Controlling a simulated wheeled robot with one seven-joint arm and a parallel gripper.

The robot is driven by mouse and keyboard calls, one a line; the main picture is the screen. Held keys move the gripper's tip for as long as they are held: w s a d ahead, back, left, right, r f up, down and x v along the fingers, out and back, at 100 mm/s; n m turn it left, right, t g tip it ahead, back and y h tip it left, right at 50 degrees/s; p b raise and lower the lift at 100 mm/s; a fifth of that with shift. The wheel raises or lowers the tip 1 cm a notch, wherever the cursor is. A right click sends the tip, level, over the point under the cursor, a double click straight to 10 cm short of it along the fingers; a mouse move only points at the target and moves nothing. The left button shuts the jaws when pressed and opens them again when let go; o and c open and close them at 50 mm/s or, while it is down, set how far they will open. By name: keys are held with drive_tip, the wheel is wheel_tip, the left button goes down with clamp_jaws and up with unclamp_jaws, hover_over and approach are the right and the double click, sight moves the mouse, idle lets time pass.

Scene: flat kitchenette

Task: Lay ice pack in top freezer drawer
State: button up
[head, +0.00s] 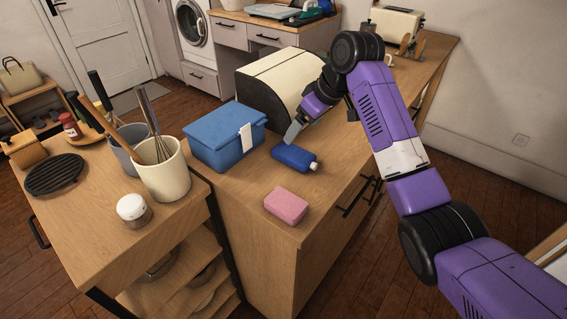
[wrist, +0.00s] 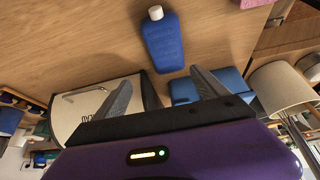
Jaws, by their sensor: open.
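The ice pack, a flat blue block with a white cap (head: 295,157), lies on the wooden counter, beside the blue box. It also shows in the wrist view (wrist: 163,42), ahead of the fingers. My gripper (head: 294,132) is above the counter just behind the ice pack. In the wrist view its two fingers (wrist: 160,88) are spread apart with nothing between them. They appear not to touch the ice pack. The counter's front has dark bar handles (head: 357,198); I cannot tell whether a freezer drawer is among them. No open drawer is visible there.
A blue lidded box (head: 224,138) stands left of the ice pack, and a cream-and-black bread box (head: 277,85) behind. A pink sponge (head: 286,205) lies near the front corner. Counter around the ice pack is clear.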

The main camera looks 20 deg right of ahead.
sight(296, 153)
drive_tip(key=shift+s+f+g, duration=0.25)
drive_tip(key=shift+s+g, duration=0.05)
drive_tip(key=shift+s, duration=0.45)
drive_tip(key=shift+s+d+f+n, duration=0.1)
drive_tip(key=shift+s+f+n, duration=0.1)
drive_tip(key=shift+s+n, duration=0.1)
drive_tip(key=shift+f, duration=0.35)
drive_tip(key=shift+s+p+x, duration=0.15)
drive_tip(key=shift+p+x, duration=0.05)
drive_tip(key=shift+x, duration=1.6)
drive_tip(key=shift+s+p+x, duration=0.15)
drive_tip(key=shift+x, duration=1.6)
clamp_jaws()
